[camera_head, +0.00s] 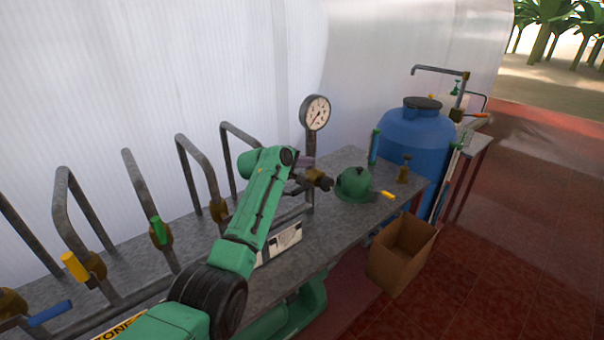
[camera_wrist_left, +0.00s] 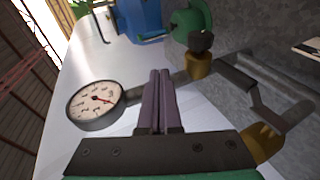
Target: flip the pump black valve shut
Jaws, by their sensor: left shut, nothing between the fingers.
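The black valve shows in the wrist view as a brass body (camera_wrist_left: 198,66) on a grey pipe with a dark rounded handle (camera_wrist_left: 201,42) against the green pump (camera_wrist_left: 188,22). In the head view the valve (camera_head: 319,178) is small and dark, just left of the green pump (camera_head: 354,184); its handle's angle is hard to tell. My left gripper (camera_head: 306,163) is beside the valve, partly hidden by my wrist. In the wrist view its purple fingers (camera_wrist_left: 160,92) are together and empty, left of the valve and apart from it in the picture. My right gripper is not in view.
A round pressure gauge (camera_head: 315,112) stands on a post close to my left gripper. Bent pipes with a green handle (camera_head: 159,230), yellow handle (camera_head: 75,266) and blue handle (camera_head: 49,313) line the bench (camera_head: 332,250). A blue tank (camera_head: 412,135) and cardboard box (camera_head: 402,256) are right.

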